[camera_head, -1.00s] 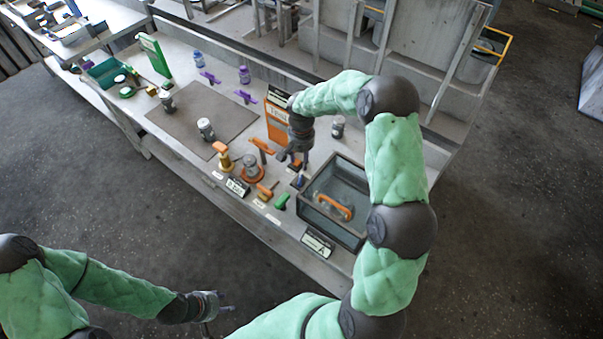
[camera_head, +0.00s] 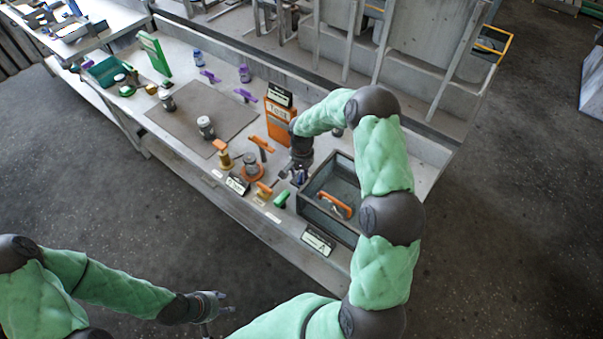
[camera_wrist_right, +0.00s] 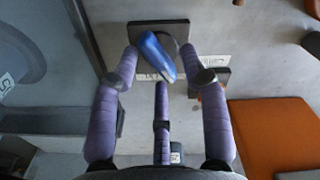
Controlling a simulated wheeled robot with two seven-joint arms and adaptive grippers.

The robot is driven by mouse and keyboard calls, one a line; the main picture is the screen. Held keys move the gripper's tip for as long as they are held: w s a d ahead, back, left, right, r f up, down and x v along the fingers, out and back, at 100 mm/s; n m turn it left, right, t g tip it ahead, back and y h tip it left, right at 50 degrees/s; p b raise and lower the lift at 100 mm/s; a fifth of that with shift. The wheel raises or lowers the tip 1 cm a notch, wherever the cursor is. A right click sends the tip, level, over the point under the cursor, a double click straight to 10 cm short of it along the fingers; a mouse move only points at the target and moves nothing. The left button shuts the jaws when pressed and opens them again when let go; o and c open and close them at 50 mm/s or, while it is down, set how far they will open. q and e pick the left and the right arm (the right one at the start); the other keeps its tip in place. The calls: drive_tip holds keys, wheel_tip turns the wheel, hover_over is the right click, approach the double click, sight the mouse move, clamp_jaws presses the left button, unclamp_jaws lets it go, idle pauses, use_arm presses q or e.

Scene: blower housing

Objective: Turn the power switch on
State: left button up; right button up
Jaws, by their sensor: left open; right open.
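A blue switch lever (camera_wrist_right: 156,56) on a dark base plate (camera_wrist_right: 178,28) shows in the right wrist view, tilted across the plate. In the head view a small blue part (camera_head: 299,177) shows at the front of the bench, partly hidden by my gripper. My right gripper (camera_wrist_right: 161,72) is open, with fingers on both sides of the blue lever and a third finger below it. Contact with the lever cannot be told. In the head view this gripper (camera_head: 298,168) points down at the bench. My left gripper (camera_head: 221,303) is open and empty, away from the bench.
A dark open bin (camera_head: 349,232) with an orange-handled item stands right of the right gripper. An orange board (camera_head: 279,123) stands behind. A grey mat (camera_head: 186,121) lies further left.

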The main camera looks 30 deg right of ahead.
clamp_jaws()
drive_tip(key=m+b, duration=0.2)
drive_tip(key=shift+f+m+b, duration=0.15)
drive_tip(key=shift+m+b, duration=0.25)
drive_tip(key=m+b, duration=0.2)
drive_tip(key=shift+s+m, duration=0.2)
drive_tip(key=shift+m, duration=0.1)
drive_tip(key=m+b, duration=0.2)
drive_tip(key=m, duration=0.1)
drive_tip(key=shift+s+m, duration=0.1)
drive_tip(key=shift+m, duration=0.2)
drive_tip(key=shift+s+m+b, duration=0.1)
drive_tip(key=shift+m+b, duration=0.6)
drive_tip(key=shift+m, duration=0.8)
drive_tip(key=shift+r, duration=0.2)
